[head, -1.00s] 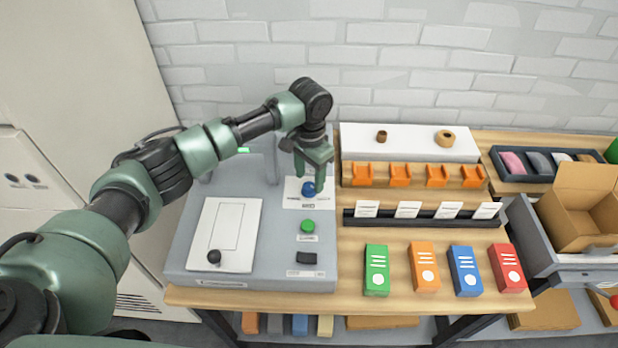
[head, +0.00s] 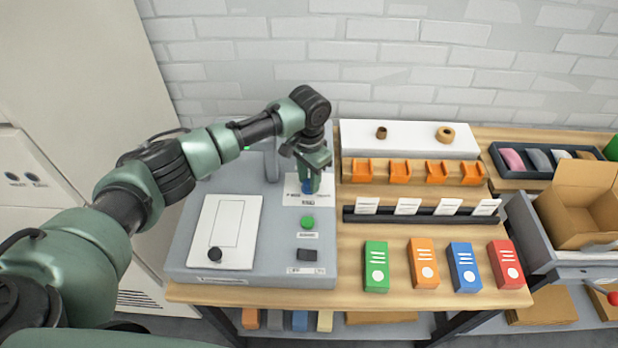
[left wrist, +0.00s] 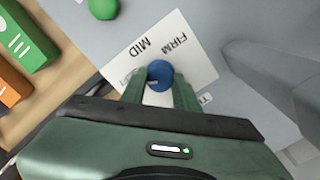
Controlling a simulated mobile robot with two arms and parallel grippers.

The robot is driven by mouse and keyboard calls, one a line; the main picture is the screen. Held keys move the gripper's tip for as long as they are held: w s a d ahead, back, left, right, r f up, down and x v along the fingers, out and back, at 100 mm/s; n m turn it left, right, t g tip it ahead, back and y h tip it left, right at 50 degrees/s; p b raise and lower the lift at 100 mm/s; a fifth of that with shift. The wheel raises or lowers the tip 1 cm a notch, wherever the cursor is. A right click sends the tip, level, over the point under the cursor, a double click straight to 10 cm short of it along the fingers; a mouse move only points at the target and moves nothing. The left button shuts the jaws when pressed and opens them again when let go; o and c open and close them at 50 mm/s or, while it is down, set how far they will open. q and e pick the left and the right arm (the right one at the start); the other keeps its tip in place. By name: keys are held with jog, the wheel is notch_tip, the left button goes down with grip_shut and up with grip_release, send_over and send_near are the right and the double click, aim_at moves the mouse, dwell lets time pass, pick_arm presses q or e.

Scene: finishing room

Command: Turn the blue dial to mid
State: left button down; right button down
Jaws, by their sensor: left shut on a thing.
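The blue dial (head: 307,187) sits on a white label plate (head: 292,192) on the grey machine panel (head: 270,225). My left gripper (head: 309,184) has come down over it from above, its fingers on either side of the dial. In the left wrist view the blue dial (left wrist: 160,74) shows between the two green fingertips (left wrist: 158,82), which are shut on it. The plate (left wrist: 192,60) reads MID and FIRM there; a further marking is partly hidden. I cannot tell where the dial points. My right gripper is not in view.
A green button (head: 307,222) and a black switch (head: 307,254) lie in front of the dial. A white plate with a black knob (head: 214,254) is to the left. Coloured boxes (head: 424,263) and orange holders (head: 400,172) stand to the right.

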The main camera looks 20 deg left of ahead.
pick_arm(q)
jog(key=shift+r+m+p, duration=0.1)
jog(key=shift+m+p, duration=0.45)
jog(key=shift+m, duration=0.55)
jog(key=m, duration=0.2)
jog(key=shift+m+p, duration=0.4)
jog(key=m, duration=0.4)
jog(key=shift+m+p, duration=0.35)
jog(key=shift+m, duration=0.85)
jog(key=c, duration=1.1)
grip_release()
jog(key=shift+o, duration=0.2)
